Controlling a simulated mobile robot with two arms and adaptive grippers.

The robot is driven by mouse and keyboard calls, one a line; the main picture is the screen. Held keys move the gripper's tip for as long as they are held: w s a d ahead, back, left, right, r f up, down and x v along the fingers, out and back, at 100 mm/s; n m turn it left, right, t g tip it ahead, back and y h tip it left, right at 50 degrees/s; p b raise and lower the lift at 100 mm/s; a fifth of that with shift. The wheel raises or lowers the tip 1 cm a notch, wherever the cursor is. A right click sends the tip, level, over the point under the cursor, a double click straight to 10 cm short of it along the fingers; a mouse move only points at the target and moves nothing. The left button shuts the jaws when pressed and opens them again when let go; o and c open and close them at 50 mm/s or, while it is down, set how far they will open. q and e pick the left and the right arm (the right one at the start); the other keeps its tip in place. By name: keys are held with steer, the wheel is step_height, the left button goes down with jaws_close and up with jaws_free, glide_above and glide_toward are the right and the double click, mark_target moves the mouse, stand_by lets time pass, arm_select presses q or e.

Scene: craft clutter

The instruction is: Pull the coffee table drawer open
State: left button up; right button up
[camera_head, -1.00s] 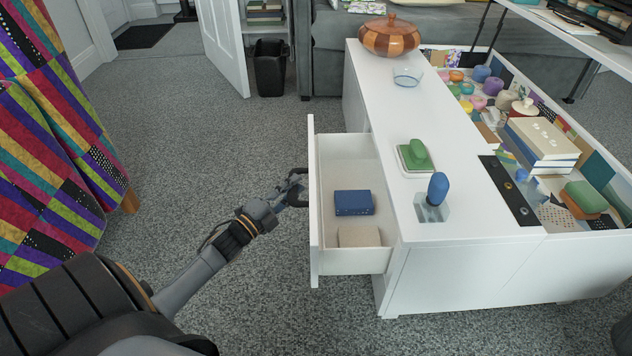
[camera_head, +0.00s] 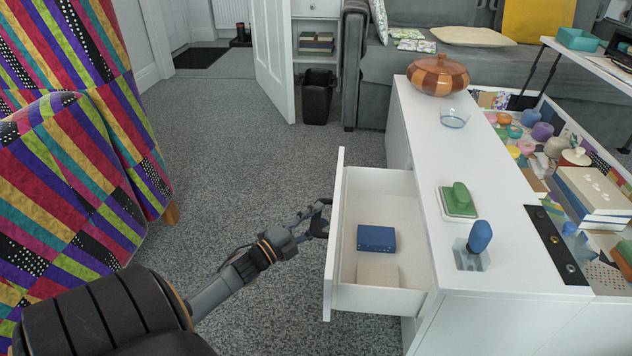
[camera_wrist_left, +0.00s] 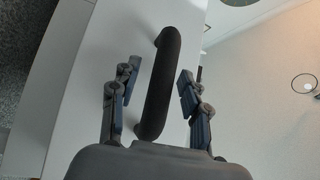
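The white coffee table (camera_head: 415,130) has its drawer (camera_head: 378,215) pulled out on the left side, with its inside showing. The drawer holds a blue box (camera_head: 376,239) and a beige block (camera_head: 378,273). A dark bar handle (camera_head: 322,219) is on the drawer front; the handle also shows in the left wrist view (camera_wrist_left: 160,85). My left gripper (camera_head: 312,219) is at the handle. In the wrist view its two fingers (camera_wrist_left: 157,88) stand on either side of the handle, open, with gaps visible. My right gripper is not in view.
On the tabletop are a wooden lidded bowl (camera_head: 438,76), a glass dish (camera_head: 454,118), a green-topped item (camera_head: 459,199) and a blue-handled item (camera_head: 479,238). A patchwork cloth (camera_head: 75,170) hangs at the left. Grey carpet (camera_head: 240,150) is clear in front of the drawer.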

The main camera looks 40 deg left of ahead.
arm_select(q)
steer(key=s+a+f, duration=0.1)
steer(key=s, duration=1)
steer(key=shift+s+a+f, duration=0.3)
steer(key=shift+s, duration=0.1)
